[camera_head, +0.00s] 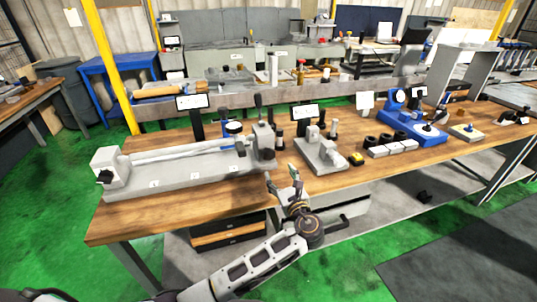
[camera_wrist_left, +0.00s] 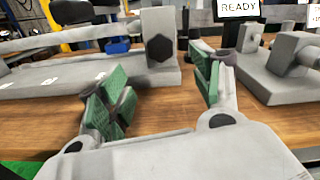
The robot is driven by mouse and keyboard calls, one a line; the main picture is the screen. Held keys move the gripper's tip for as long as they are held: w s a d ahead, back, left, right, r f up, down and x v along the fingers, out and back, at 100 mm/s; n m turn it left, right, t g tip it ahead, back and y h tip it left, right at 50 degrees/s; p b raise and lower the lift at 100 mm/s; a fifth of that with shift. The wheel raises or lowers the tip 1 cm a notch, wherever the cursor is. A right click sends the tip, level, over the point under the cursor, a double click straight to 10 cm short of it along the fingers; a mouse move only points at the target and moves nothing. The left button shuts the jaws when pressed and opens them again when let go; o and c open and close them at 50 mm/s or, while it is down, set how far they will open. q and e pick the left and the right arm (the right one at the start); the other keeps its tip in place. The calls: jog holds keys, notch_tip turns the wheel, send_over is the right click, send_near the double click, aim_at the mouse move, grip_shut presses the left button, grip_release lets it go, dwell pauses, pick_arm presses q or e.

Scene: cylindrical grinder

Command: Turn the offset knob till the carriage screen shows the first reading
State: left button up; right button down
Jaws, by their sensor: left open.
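A long grey grinder bed (camera_head: 190,168) lies on the wooden bench. A block with a dark knob (camera_head: 267,154) stands at its right end. In the left wrist view this knob (camera_wrist_left: 160,48) is hexagonal and faces me. Another black knob (camera_head: 104,177) is at the bed's left end. I cannot tell which is the offset knob. A screen (camera_head: 192,101) stands behind the bed; its text is too small to read. My left gripper (camera_head: 283,182) is open and empty at the bench's front edge, apart from the knobs. Its green-padded fingers (camera_wrist_left: 160,92) show in the wrist view. My right gripper is not in view.
A second grey device (camera_head: 320,155) stands right of the bed; a screen (camera_head: 305,113) behind it reads READY in the wrist view (camera_wrist_left: 240,8). A yellow-black item (camera_head: 357,159), dark rings and a blue device (camera_head: 400,115) stand farther right. Bare wood lies before the bed.

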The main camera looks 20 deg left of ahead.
aim_at(270, 156)
pick_arm(q)
jog(key=shift+w, duration=0.1)
jog(key=b+x, duration=0.1)
jog(key=x, duration=1.1)
jog(key=shift+x, duration=0.85)
jog(key=shift+a, duration=0.1)
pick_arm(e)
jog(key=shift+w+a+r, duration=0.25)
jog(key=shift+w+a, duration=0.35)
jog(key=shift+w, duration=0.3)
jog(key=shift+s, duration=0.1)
pick_arm(q)
jog(key=c, duration=1)
jog(key=shift+c, duration=0.2)
